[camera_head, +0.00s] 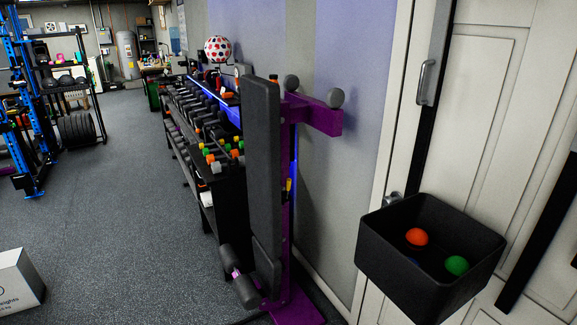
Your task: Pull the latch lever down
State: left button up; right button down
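A white panelled door (487,75) stands at the right. A black bar runs down it, with an upright silver handle (427,82) near its top. Lower down, at the door's left edge, a small silver door handle (392,199) shows just above the rim of a black bin. Part of this lower handle is hidden. I cannot tell for sure which of the two is the latch lever. Neither of my grippers is in view, and nothing touches either handle.
The black bin (400,262) in front of the door holds an orange ball (417,237) and a green ball (456,265). A purple-framed bench (262,170) stands upright left of the door. A dumbbell rack (205,190) lines the wall. The grey floor (120,220) at left is mostly clear.

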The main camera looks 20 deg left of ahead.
aim_at(288, 180)
jog(key=i+j+u, duration=0.5)
jog(key=i, duration=0.35)
jog(key=i+u, duration=0.5)
jog(key=i, duration=0.4)
